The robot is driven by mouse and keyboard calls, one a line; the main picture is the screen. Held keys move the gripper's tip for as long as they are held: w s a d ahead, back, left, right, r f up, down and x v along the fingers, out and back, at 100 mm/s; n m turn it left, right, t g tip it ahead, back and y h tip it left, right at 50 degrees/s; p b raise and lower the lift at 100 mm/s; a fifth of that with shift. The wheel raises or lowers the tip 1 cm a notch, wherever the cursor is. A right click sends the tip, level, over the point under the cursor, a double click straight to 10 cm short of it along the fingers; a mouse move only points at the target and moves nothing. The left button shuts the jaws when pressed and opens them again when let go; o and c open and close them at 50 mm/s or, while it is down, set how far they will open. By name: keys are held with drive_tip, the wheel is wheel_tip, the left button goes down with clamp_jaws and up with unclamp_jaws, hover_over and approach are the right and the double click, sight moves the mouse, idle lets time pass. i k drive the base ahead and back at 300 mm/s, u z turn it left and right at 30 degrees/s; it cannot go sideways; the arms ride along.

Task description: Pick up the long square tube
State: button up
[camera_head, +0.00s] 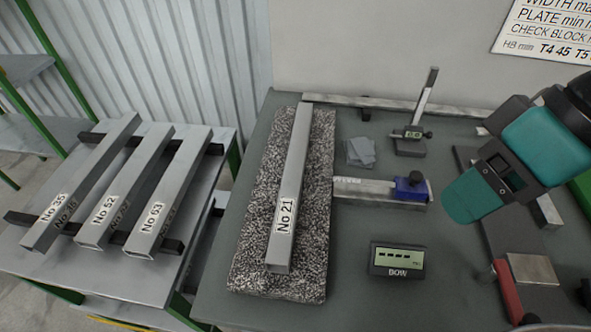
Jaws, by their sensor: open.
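A long grey square tube labelled No 21 (291,180) lies lengthwise on a speckled granite plate (250,215) on the dark table. Its near end is open and faces me. Three similar tubes, No 35 (85,180), No 52 (128,185) and No 63 (172,190), lie side by side on dark bars on the left stand. My gripper (484,186), teal and dark, hangs at the right, well apart from the No 21 tube. It is open, with nothing seen in it; its fingertips are hard to make out.
A measuring tool with a blue slider (409,187), a height gauge (412,138), thin grey plates (361,151) and a BOW display (397,260) stand right of the granite. A red-handled tool (507,292) lies at lower right. A gap separates stand and table.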

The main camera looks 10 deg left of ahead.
sight(279, 250)
drive_tip(key=u, duration=0.4)
drive_tip(key=k, duration=1.15)
drive_tip(key=u, duration=1.3)
drive_tip(key=i, duration=1.3)
drive_tip(key=z, duration=1)
drive_tip(key=i, duration=0.25)
drive_tip(key=z, duration=0.3)
